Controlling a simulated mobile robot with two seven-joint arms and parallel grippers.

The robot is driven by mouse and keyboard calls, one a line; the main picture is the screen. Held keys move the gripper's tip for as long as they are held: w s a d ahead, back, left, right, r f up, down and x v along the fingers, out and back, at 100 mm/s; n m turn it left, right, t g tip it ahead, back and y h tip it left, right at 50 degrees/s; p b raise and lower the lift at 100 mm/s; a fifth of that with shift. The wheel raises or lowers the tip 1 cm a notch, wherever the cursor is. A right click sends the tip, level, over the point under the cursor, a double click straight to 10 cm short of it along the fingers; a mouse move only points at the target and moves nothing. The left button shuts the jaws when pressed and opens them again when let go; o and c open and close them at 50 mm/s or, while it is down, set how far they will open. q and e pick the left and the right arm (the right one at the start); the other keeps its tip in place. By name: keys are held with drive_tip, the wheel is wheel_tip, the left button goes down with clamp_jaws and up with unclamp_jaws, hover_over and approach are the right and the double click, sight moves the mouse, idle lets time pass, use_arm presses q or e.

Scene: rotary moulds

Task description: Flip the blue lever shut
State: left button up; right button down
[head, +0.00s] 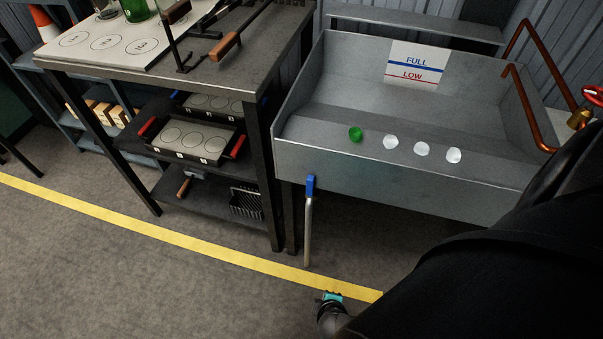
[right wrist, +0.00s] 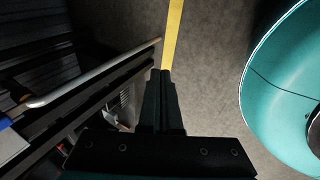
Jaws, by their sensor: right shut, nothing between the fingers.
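The blue lever (head: 310,187) is at the lower left front corner of the grey metal trough. Its blue part is at the top, and a bare metal rod (head: 307,235) runs nearly straight down from it. In the right wrist view, the rod (right wrist: 95,75) slants across the upper left and a bit of blue (right wrist: 4,123) shows at the left edge. My right gripper (right wrist: 162,75) is shut and empty there, with its tips near the rod's far end; contact cannot be told. My left gripper is not in view.
The trough (head: 390,182) holds one green and several white discs below a FULL/LOW sign (head: 416,66). A dark shelved bench (head: 272,110) with moulds stands close left of the lever. A yellow floor line (head: 180,236) passes in front; the floor (head: 150,290) there is clear.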

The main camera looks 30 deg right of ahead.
drive_tip(key=w+r+n+t+h+b, duration=0.1)
drive_tip(key=w+n+t+h+b, duration=0.2)
drive_tip(key=w, duration=0.5)
drive_tip(key=t+h+b, duration=0.3)
drive_tip(key=t+b, duration=0.5)
drive_tip(key=b, duration=0.1)
approach(287, 175)
drive_tip(key=v, duration=0.4)
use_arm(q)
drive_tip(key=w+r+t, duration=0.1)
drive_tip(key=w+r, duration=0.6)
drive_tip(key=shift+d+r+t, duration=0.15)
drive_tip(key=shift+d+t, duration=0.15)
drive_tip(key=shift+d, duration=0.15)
use_arm(e)
drive_tip(key=shift+r, duration=0.15)
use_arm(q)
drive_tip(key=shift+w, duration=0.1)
